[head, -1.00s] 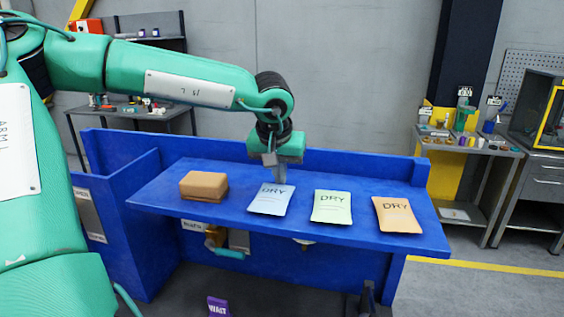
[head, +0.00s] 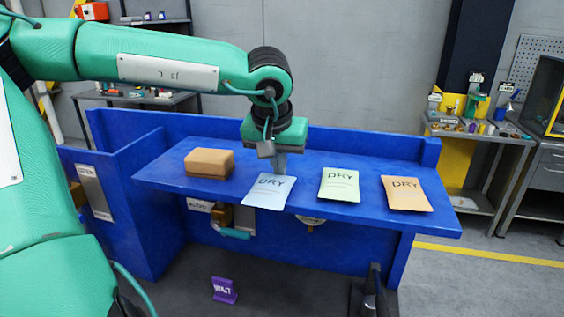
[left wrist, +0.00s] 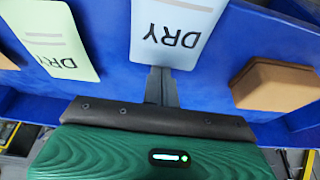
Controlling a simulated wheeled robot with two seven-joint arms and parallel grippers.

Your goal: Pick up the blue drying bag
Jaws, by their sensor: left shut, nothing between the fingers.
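The blue drying bag (head: 268,192) is a flat pale-blue pouch marked DRY. It lies on the blue shelf (head: 165,184), slightly turned, with its near end at or just over the front edge. My left gripper (head: 281,172) points down at the bag's far end, its fingers shut and empty. In the left wrist view, the closed fingertips (left wrist: 160,73) are at the lettered end of the blue drying bag (left wrist: 175,25); I cannot tell whether they touch it. My right gripper is not in view.
A green bag (head: 339,184) and an orange bag (head: 405,194) lie to the right on the shelf. A brown block (head: 209,163) sits to the left. A raised panel (head: 350,142) runs along the back. A purple WAIT sign (head: 224,290) stands on the floor.

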